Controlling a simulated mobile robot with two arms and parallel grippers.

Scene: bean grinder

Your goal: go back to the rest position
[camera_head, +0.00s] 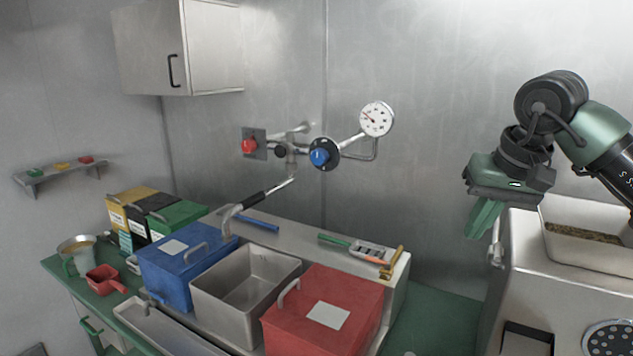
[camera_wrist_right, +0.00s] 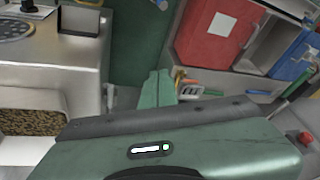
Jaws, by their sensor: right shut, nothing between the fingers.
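My right gripper (camera_head: 484,219) is in the air at the right of the head view, beside the upper left corner of the steel grinder (camera_head: 530,275). Its green fingers point down and are closed together with nothing between them. In the right wrist view the closed fingers (camera_wrist_right: 158,88) show between the grinder (camera_wrist_right: 50,85) and the counter with the red box (camera_wrist_right: 222,25). My left gripper is in neither view.
A white tray of beans (camera_head: 590,236) sits on the grinder. A blue box (camera_head: 185,258), an open steel bin (camera_head: 245,290) and a red-lidded box (camera_head: 325,310) stand on the counter. A pipe with a blue knob (camera_head: 322,155) and gauge (camera_head: 376,118) is on the back wall.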

